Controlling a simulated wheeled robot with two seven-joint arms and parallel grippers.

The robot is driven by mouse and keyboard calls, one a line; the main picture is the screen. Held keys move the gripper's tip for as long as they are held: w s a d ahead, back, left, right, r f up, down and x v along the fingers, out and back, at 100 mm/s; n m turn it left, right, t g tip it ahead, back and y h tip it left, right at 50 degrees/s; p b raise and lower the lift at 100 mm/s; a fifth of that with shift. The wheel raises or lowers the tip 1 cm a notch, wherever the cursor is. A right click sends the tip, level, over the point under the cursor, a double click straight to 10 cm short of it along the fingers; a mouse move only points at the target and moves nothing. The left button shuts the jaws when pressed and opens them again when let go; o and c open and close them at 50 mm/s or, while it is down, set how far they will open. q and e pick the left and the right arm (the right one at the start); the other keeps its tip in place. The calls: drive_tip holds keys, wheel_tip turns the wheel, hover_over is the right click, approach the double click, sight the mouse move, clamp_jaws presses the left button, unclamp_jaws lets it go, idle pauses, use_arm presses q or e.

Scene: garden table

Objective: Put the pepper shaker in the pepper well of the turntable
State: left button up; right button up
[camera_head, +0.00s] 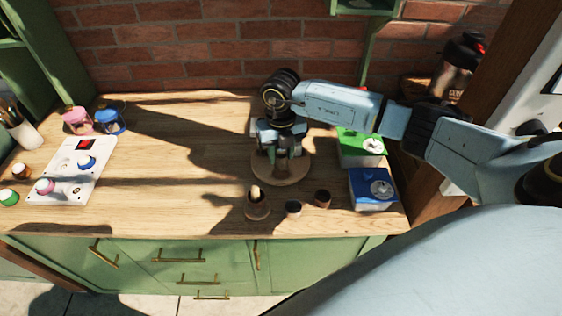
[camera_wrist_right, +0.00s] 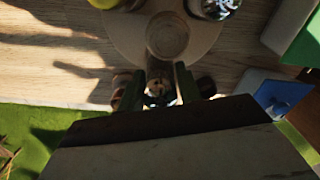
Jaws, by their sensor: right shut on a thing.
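The turntable is a round wooden disc (camera_head: 268,178) near the table's front, under my right gripper; its disc (camera_wrist_right: 118,40) fills the top middle of the right wrist view. A round, well-like circle (camera_wrist_right: 167,36) shows on it, with a silver-topped container (camera_wrist_right: 212,7) and a yellow-topped one (camera_wrist_right: 103,4) at the picture's top. My right gripper (camera_head: 279,150) points down over the disc. In the wrist view its two fingers are shut on a small rounded thing with dark dots on top (camera_wrist_right: 157,92), which looks like the pepper shaker. My left gripper is out of view.
The table's middle left is clear.

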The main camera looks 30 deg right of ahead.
sight(281, 163)
drive_tip(key=shift+f, duration=1.85)
drive_tip(key=shift+f, duration=0.2)
drive_tip(key=o, duration=1)
drive_tip(key=shift+r, duration=0.15)
wheel_tip(281, 163, up, 12)
drive_tip(key=shift+r, duration=0.1)
